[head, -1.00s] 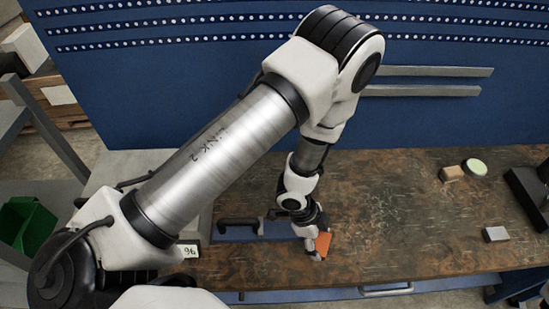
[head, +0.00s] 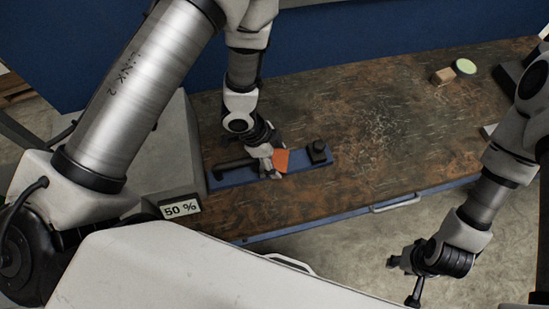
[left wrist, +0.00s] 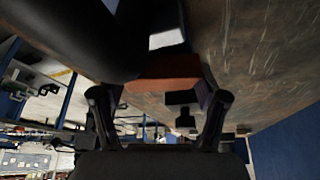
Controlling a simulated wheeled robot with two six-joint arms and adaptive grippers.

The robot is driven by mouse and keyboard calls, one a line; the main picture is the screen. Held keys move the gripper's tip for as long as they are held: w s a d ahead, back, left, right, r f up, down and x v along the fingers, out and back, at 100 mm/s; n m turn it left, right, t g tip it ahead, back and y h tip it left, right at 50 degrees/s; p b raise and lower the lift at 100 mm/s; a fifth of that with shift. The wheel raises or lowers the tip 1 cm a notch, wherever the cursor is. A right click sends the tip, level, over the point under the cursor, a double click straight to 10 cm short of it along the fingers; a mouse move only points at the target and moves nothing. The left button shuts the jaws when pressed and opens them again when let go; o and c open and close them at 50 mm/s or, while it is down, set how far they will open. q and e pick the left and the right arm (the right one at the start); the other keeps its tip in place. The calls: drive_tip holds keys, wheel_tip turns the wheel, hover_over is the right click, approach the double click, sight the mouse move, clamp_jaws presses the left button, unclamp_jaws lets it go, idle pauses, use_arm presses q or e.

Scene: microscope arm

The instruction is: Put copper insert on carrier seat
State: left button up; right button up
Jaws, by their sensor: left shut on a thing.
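The copper insert (head: 282,160) is an orange block in my left gripper (head: 270,160), which is shut on it. In the left wrist view the insert (left wrist: 165,72) shows between the two fingers (left wrist: 160,110). The blue carrier (head: 232,178) lies on the bench below, with a black handle at its left and a black knob (head: 318,151) at its right. The insert appears over the carrier between these; I cannot tell whether it touches. The seat is hidden. My right gripper (head: 403,265) hangs in front of the bench, away from the carrier; its jaws are unclear.
A grey housing with a "50 %" sign (head: 180,208) stands left of the carrier. A small tan block (head: 443,76) and a pale green disc (head: 464,66) lie at the back right. The bench (head: 390,130) between is clear.

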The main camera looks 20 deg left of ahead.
use_arm(q)
drive_tip(key=shift+w, duration=0.2)
drive_tip(key=shift+a, duration=0.2)
drive_tip(key=o, duration=1.7)
drive_tip(key=shift+s+a, duration=0.2)
drive_tip(key=shift+a, duration=0.1)
drive_tip(key=shift+o, duration=0.2)
drive_tip(key=shift+d, duration=0.3)
drive_tip(key=shift+w+r, duration=0.1)
drive_tip(key=shift+r, duration=0.05)
drive_tip(key=shift+a+r, duration=0.2)
drive_tip(key=shift+r, duration=0.05)
drive_tip(key=v, duration=1.1)
drive_tip(key=shift+r, duration=0.2)
drive_tip(key=shift+a, duration=0.1)
